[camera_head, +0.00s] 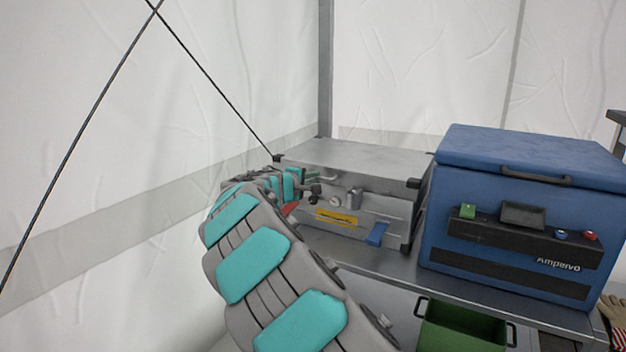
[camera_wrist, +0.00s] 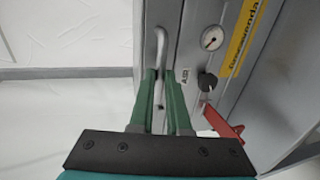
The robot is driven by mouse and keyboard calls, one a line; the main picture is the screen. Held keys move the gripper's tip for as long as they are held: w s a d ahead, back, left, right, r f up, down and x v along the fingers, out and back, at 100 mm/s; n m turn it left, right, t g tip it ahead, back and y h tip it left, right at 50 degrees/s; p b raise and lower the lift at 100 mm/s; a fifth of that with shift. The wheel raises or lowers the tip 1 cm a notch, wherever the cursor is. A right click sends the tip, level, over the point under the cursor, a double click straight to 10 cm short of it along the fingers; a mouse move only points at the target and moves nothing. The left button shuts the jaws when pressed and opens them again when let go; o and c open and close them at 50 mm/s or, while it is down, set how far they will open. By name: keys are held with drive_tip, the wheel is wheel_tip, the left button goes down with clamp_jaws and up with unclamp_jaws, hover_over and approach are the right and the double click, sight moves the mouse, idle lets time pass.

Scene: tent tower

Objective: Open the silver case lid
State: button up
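The silver case (camera_head: 345,155) stands on a grey shelf, and its lid is down. My gripper (camera_wrist: 160,76) has green fingers close together, with one end of the handle running in between the tips. The fingers look shut on it, though the contact itself is partly hidden. In the head view my arm covers the case's left front corner and hides most of the gripper.
A gauge (camera_wrist: 211,38), a black knob (camera_wrist: 207,82) and a red latch (camera_wrist: 222,120) sit close to the fingers. A blue cooler box (camera_head: 530,195) stands right of the case. A green bin (camera_head: 460,330) is below. White tent wall borders the left and back.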

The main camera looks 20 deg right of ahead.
clamp_jaws()
idle(0.8)
